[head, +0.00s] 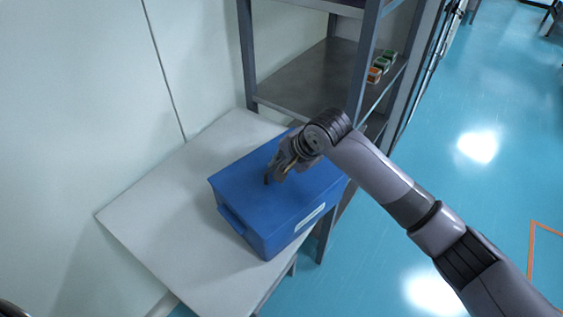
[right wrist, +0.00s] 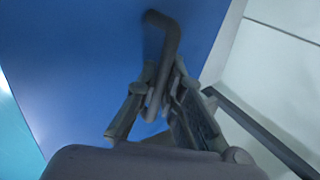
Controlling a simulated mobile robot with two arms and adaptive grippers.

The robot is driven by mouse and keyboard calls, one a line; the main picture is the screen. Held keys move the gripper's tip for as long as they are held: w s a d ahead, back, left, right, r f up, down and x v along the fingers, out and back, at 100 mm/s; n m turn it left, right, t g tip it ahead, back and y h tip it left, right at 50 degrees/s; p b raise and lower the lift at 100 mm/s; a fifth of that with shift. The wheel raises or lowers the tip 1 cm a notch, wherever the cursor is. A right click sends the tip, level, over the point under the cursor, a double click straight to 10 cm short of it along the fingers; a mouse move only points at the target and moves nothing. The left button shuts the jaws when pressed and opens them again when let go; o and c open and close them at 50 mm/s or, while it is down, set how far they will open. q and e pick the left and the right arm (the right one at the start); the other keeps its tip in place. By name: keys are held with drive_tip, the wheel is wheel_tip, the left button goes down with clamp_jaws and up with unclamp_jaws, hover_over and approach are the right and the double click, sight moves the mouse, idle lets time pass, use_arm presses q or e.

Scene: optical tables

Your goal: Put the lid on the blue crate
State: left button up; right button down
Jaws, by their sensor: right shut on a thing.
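The blue crate (head: 283,236) stands on the white table, with a pale label on its side and a grip ledge on its left end. The flat blue lid (head: 238,186) covers the crate's top and looks level with its rim; I cannot tell whether any small gap is left. The lid also fills much of the right wrist view (right wrist: 75,70). My right gripper (head: 275,173) is above the lid, shut on its dark bent handle (right wrist: 167,45). The handle sits between the fingers in the wrist view.
The white table (head: 165,215) is bare to the left of the crate, with a wall behind it. A grey metal shelf unit (head: 300,80) stands beyond the crate, with small green and orange items (head: 379,68) on it. Open blue floor lies to the right.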

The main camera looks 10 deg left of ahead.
drive_tip(key=shift+f+p, duration=0.15)
drive_tip(key=shift+p, duration=0.3)
idle(0.4)
drive_tip(key=c, duration=1.6)
unclamp_jaws()
drive_tip(key=shift+c, duration=0.2)
drive_tip(key=shift+f, duration=0.1)
drive_tip(key=v, duration=1.2)
